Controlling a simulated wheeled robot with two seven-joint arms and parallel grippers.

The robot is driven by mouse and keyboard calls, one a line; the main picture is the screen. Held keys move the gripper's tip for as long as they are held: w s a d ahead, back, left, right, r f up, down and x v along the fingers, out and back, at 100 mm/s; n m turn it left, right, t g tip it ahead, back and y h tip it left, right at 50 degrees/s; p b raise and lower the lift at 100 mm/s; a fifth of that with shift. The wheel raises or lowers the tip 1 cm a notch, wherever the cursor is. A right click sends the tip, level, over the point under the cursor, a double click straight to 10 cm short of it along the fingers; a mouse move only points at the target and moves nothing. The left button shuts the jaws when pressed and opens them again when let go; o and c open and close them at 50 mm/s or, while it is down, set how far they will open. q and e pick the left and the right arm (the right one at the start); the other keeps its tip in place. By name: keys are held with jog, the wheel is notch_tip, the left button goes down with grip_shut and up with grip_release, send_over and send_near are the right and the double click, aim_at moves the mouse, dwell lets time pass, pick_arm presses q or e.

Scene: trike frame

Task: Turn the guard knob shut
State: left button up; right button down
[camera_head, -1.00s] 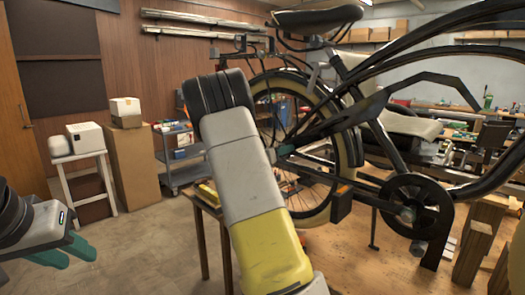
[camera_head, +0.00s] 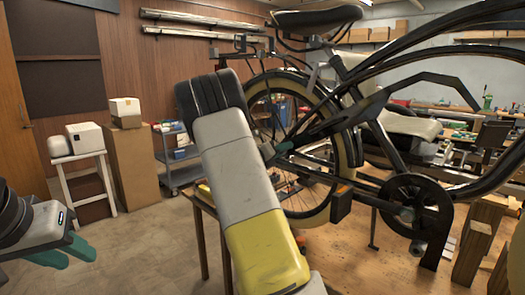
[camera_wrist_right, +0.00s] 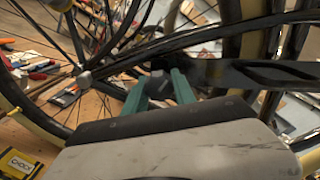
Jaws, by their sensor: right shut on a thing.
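The trike frame's black guard bar (camera_wrist_right: 235,73) runs across the right wrist view, beside the spoked rear wheel (camera_wrist_right: 60,60). In the head view my right gripper (camera_head: 277,150) reaches in at the frame beside the wheel, and the knob cannot be made out. My left gripper (camera_head: 80,260) is far off at the lower left, empty, with its teal fingers apart.
The crank and chainring (camera_head: 408,213) stand right of my right arm. A wooden workbench (camera_head: 350,240) is beneath the trike, with loose tools under the wheel. A white stool (camera_head: 85,165) and a blue-grey cart (camera_head: 180,160) stand left, with open floor in front.

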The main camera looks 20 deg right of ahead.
jog(key=c, duration=1)
grip_release()
jog(key=shift+c, duration=0.2)
jog(key=shift+a, duration=0.15)
jog(key=v, duration=0.7)
jog(key=shift+s+a, duration=0.15)
jog(key=shift+a, duration=0.1)
